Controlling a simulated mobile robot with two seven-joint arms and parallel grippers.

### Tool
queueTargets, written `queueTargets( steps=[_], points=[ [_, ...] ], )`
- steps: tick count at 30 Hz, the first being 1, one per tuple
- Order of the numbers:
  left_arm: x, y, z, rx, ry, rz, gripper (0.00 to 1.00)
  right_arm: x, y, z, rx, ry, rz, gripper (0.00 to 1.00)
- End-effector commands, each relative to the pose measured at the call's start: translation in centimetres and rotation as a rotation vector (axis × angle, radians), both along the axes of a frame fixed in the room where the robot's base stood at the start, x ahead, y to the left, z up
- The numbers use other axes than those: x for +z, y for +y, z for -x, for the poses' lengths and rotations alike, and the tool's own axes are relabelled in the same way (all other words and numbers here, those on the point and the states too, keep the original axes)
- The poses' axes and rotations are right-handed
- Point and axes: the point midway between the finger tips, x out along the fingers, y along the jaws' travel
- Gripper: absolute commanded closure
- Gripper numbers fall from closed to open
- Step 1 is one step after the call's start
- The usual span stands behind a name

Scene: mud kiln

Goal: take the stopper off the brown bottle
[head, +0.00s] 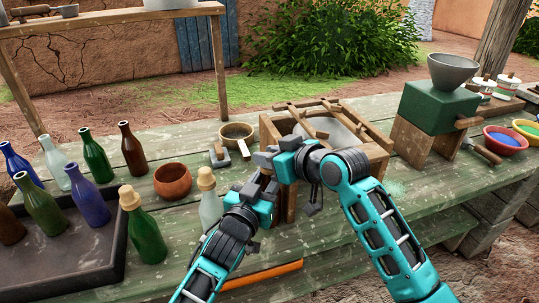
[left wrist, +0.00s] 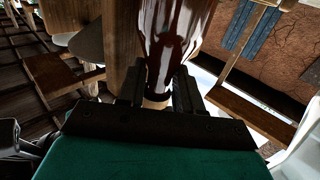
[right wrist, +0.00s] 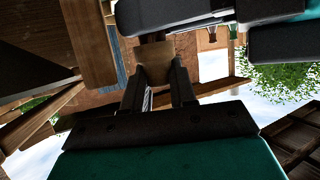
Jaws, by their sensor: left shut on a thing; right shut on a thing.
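My left gripper (head: 266,186) is shut on the brown bottle, which is glossy and dark red-brown in the left wrist view (left wrist: 174,38). The fingers are around its narrow neck. My right gripper (head: 266,159) is just above the left one and is shut on a tan stopper, seen between its fingers in the right wrist view (right wrist: 155,62). A small dark brown part shows right beside the stopper; I cannot tell how far the stopper sits in the neck. In the head view the grippers hide the held bottle and stopper.
A wooden frame (head: 290,205) stands close behind the grippers. A corked clear bottle (head: 210,207) is just left of my left gripper. A corked green bottle (head: 147,235), a clay bowl (head: 173,182) and a dark tray (head: 88,272) with bottles are further left. A green grinder (head: 440,107) is at right.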

Motion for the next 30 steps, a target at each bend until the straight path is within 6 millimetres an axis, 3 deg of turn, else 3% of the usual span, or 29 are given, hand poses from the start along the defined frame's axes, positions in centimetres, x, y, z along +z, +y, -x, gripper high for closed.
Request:
queueTargets(
  steps=[11,30],
  points=[
    [-0.5,0.0,0.1,0.001,0.01,-0.005,1.0,0.1,0.0,0.0,0.0,-0.001,-0.001,1.0],
    [-0.6,0.1,0.1,0.001,0.011,-0.005,1.0,2.1,0.0,0.0,-0.001,-0.002,0.0,1.0]
  ],
)
